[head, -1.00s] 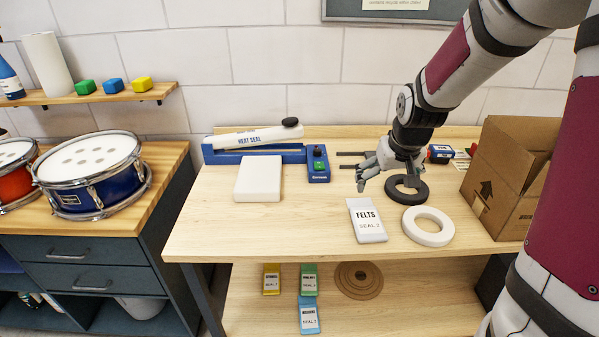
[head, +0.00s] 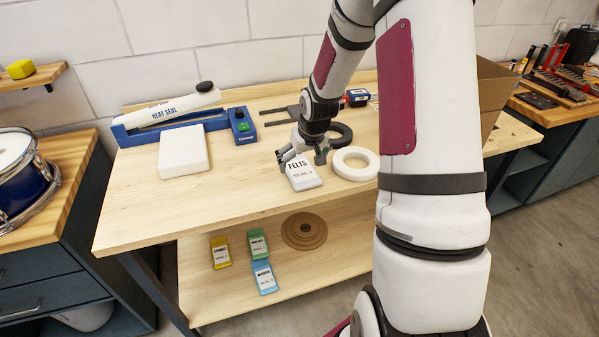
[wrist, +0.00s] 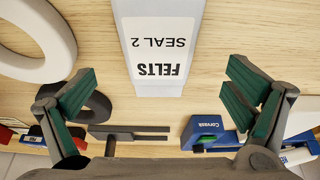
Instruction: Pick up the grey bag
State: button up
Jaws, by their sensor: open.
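The grey bag (head: 304,178), pale and labelled FELTS SEAL 2, lies flat on the bench top. In the wrist view the bag (wrist: 163,28) is at the top centre, its near end between and ahead of my finger lines. My gripper (head: 303,157) is over the far end of the bag in the head view. In the wrist view my gripper (wrist: 160,78) is open, with one green-padded finger on each side and nothing between the pads touching the bag. The exact height above the bench is hard to tell.
A white ring (head: 355,163) lies close right of the bag, with a black ring (head: 341,134) behind it. A white block (head: 183,151) and heat sealer (head: 168,114) are to the left. Several coloured bags, including a blue one (head: 264,278), lie on the lower shelf.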

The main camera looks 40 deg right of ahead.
aim_at(301, 170)
jog(key=x, duration=0.5)
jog(key=shift+d, duration=0.1)
jog(key=shift+s, duration=0.1)
jog(key=shift+c, duration=0.3)
jog(key=c, duration=1.2)
